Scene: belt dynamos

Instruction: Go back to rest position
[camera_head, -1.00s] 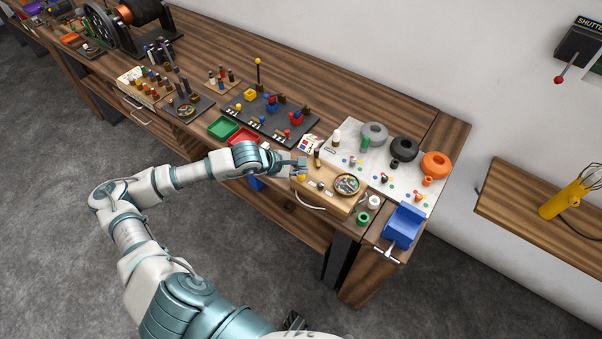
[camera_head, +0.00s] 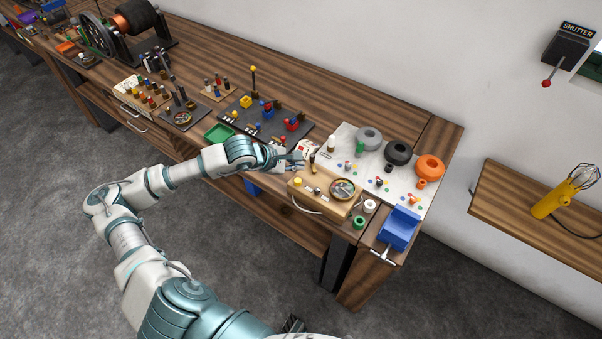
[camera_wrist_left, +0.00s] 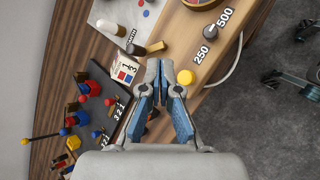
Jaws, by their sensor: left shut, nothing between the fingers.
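My left gripper (camera_head: 294,160) is shut and empty in the head view, above the bench (camera_head: 330,90) just behind and left of the wooden meter box (camera_head: 315,189). In the left wrist view its fingers (camera_wrist_left: 159,70) are together, with blue pads, and the box's yellow button (camera_wrist_left: 186,77) shows beside the tips. The box also has a round dial (camera_head: 343,189) and labels 250 and 500. My left arm reaches in from the lower left. My right gripper is not in view.
A white sheet with grey, black and orange rings (camera_head: 429,168) lies to the right. A blue vise (camera_head: 400,230) is at the bench's right end. A green tray (camera_head: 219,133) and black board (camera_head: 262,122) with coloured parts stand left of the gripper.

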